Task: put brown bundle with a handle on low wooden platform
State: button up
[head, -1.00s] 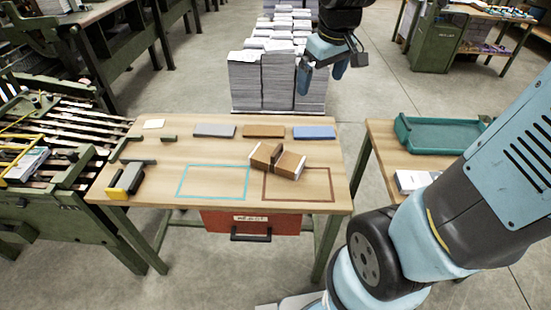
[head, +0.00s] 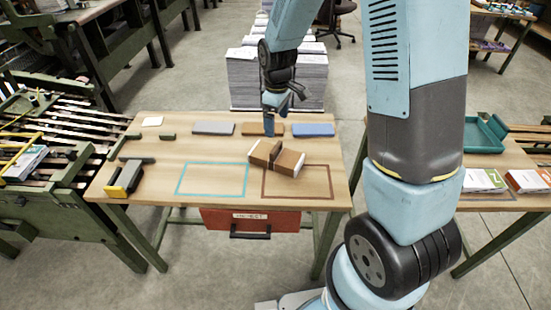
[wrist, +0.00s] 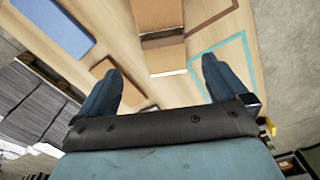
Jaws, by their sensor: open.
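The brown bundle (head: 289,163) lies on the wooden table, across the upper edge of a brown outline. It has pale page edges and a darker raised band, seemingly its handle, across its middle. In the wrist view, the bundle (wrist: 160,58) lies ahead, between the directions of the two fingers. My gripper (head: 276,117) is open and empty, pointing down above the back of the table, behind the bundle and apart from it. My open fingers (wrist: 161,72) also show in the wrist view. I cannot clearly tell which surface is the low wooden platform.
The wooden table (head: 215,150) bears blue, brown and grey slabs along its back, a teal outline (head: 213,164) and a yellow-black tool (head: 125,178). Paper stacks (head: 245,80) stand behind. A right-hand table holds a green tray (head: 484,137) and printed stacks.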

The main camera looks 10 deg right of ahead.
aim_at(276, 146)
jog(key=shift+s+a+f, duration=0.1)
jog(key=shift+a+f, duration=0.05)
jog(key=shift+f, duration=6.65)
jog(key=shift+r, duration=0.1)
jog(key=c, duration=1.1)
